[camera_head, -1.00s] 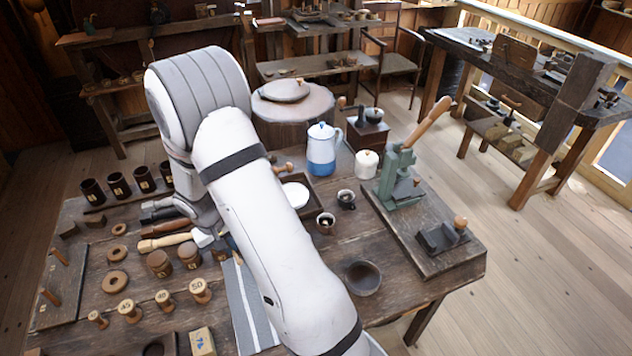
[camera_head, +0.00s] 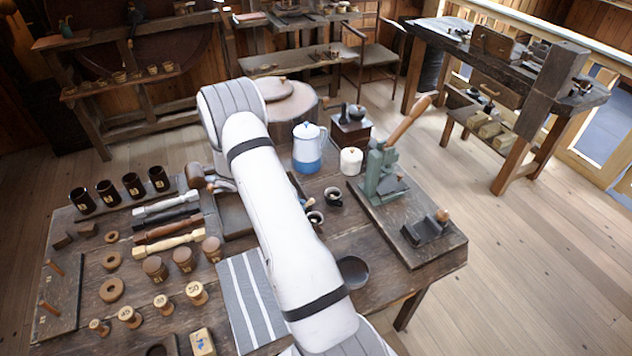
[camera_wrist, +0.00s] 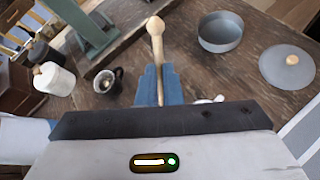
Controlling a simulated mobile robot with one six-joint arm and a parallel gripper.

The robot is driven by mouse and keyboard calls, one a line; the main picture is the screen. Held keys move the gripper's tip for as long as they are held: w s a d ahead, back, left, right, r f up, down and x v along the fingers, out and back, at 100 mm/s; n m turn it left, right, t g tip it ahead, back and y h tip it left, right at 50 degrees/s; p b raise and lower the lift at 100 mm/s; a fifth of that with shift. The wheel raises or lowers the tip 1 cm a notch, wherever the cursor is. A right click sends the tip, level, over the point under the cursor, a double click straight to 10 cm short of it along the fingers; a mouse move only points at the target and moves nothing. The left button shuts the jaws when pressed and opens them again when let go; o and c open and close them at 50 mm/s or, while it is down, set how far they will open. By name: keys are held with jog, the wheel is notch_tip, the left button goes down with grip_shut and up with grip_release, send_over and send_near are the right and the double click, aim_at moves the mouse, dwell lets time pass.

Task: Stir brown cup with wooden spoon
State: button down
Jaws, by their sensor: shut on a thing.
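My gripper (camera_wrist: 157,75) is shut on the wooden spoon (camera_wrist: 156,27) in the wrist camera view. I cannot tell whether the spoon touches or enters the cup. My arm partly hides that cup.
A white canister (camera_head: 351,161), a blue-and-white pot (camera_head: 308,150) and a green press (camera_head: 382,170) stand behind the cups. A dark bowl (camera_head: 352,272) sits in front, partly behind my arm. A striped cloth (camera_head: 240,290) lies left of my arm.

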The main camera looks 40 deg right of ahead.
jog(key=s+d+r+n+g+h, duration=0.1)
jog(key=d+r+h, duration=0.1)
jog(key=d, duration=0.3)
jog(key=shift+d, duration=0.35)
notch_tip(320, 180, down, 8)
jog(key=b, duration=0.5)
jog(key=shift+f, duration=0.25)
dwell(0.9)
jog(key=shift+a+f, duration=0.1)
dwell(0.4)
jog(key=shift+s+d+b, duration=0.2)
jog(key=shift+d+b, duration=0.05)
jog(key=shift+b, duration=0.2)
jog(key=shift+w+b, duration=0.15)
jog(key=shift+b, duration=0.15)
